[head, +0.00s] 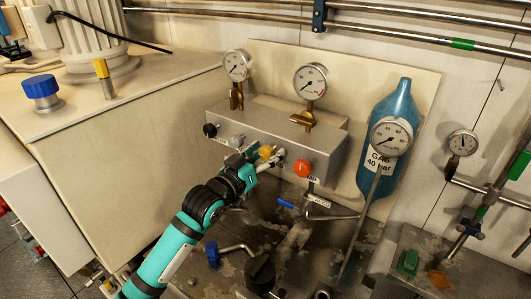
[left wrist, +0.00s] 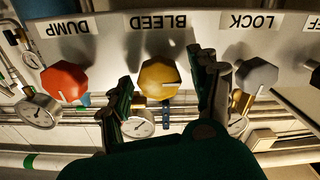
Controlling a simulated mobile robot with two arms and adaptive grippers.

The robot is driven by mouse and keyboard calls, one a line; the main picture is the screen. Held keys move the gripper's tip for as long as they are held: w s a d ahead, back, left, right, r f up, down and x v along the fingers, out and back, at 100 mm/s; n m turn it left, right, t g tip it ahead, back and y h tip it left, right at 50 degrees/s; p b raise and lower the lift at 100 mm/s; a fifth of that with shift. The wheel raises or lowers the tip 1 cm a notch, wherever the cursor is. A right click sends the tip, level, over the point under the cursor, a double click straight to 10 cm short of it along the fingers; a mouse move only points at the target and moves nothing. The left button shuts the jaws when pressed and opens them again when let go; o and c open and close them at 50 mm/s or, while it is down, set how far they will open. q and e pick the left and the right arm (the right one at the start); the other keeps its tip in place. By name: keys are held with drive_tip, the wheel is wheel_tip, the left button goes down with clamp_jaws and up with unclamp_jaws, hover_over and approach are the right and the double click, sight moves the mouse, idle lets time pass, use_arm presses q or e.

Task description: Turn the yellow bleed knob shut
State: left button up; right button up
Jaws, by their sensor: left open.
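The yellow bleed knob (left wrist: 160,78) sits under the BLEED label on the panel in the left wrist view, which looks upside down. In the head view the yellow knob (head: 265,152) shows partly, behind my gripper. My left gripper (left wrist: 165,85) is open, with one finger on each side of the knob. The fingers seem apart from it; I cannot tell if either touches. In the head view my left gripper (head: 262,162) is at the front of the metal box. My right gripper is not in view.
A red DUMP knob (left wrist: 66,81) and a grey LOCK knob (left wrist: 256,75) flank the bleed knob. A black knob (head: 210,130) is at the box's left. Gauges (head: 311,81) stand on top. A blue gas bottle (head: 397,110) is at right. Blue-handled valves (head: 212,255) lie below.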

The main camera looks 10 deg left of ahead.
use_arm(q)
drive_tip(key=c, duration=1.2)
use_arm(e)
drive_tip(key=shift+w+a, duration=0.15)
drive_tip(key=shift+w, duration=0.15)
use_arm(q)
drive_tip(key=shift+o, duration=0.2)
drive_tip(key=shift+m, duration=0.5)
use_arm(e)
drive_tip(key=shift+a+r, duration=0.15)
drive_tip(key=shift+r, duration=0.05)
use_arm(q)
drive_tip(key=m+p, duration=0.1)
drive_tip(key=m, duration=0.2)
drive_tip(key=shift+r, duration=0.1)
drive_tip(key=m+p, duration=0.2)
drive_tip(key=m, duration=0.3)
drive_tip(key=shift+d, duration=0.1)
drive_tip(key=m+p, duration=0.1)
drive_tip(key=m, duration=0.3)
drive_tip(key=shift+m, duration=0.4)
drive_tip(key=shift+d+f+m+p, duration=0.15)
drive_tip(key=shift+m+p, duration=0.3)
drive_tip(key=shift+m, duration=1.55)
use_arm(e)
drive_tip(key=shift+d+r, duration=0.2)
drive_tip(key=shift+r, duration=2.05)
use_arm(q)
drive_tip(key=shift+f, duration=0.1)
